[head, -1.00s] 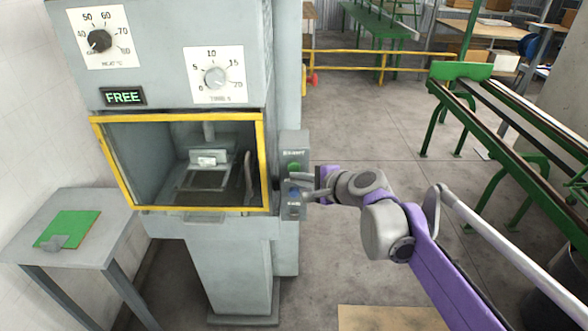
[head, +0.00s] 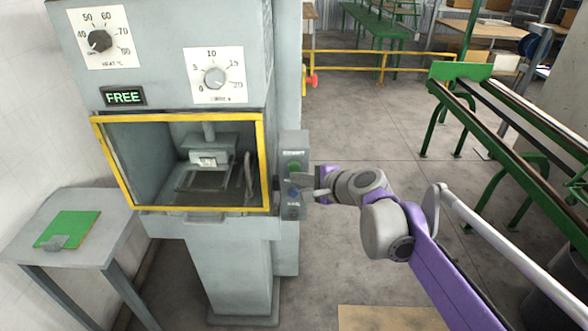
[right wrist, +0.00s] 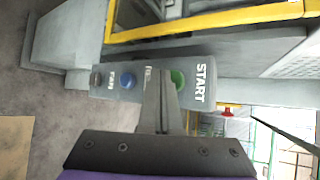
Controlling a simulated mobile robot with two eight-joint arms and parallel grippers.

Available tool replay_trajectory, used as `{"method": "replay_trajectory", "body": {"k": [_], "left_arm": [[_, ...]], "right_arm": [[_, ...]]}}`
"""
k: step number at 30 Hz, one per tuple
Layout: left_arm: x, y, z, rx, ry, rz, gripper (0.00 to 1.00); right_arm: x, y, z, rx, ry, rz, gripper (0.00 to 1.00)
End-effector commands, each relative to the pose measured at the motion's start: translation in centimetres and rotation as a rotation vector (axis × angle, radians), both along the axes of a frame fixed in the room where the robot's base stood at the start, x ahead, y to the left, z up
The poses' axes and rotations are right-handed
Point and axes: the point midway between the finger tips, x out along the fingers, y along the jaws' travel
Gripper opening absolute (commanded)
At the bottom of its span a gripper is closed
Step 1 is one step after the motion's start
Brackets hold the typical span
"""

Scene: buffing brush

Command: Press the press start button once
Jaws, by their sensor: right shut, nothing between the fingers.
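The grey press (head: 185,100) stands left of centre in the head view, with a lit FREE display (head: 123,96). A control box (head: 293,146) on its right side carries the green START button (head: 294,166) and a blue button (head: 294,191) below it. In the right wrist view the green button (right wrist: 178,79) and the blue button (right wrist: 127,81) both show. My right gripper (head: 317,190) is shut and empty just right of the box. Its fingertips (right wrist: 159,72) overlap the box between the two buttons, nearer the green one. Contact cannot be told. My left gripper is out of view.
A yellow frame (head: 265,160) edges the press opening beside the control box. A small side table (head: 105,225) with a green sheet (head: 70,228) stands at left. A green rail stand (head: 450,100) is at right. The floor between is clear.

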Motion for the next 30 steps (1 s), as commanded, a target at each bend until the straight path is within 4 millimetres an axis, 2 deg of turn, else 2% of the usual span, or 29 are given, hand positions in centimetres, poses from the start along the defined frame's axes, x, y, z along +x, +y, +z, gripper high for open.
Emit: {"method": "replay_trajectory", "body": {"k": [5, 30], "left_arm": [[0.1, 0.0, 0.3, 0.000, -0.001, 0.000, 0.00], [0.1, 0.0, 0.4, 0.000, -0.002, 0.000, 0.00]], "right_arm": [[0.7, 0.0, 0.1, 0.000, 0.000, 0.000, 0.00], [1.2, 0.0, 0.0, 0.000, 0.000, 0.000, 0.00]]}}
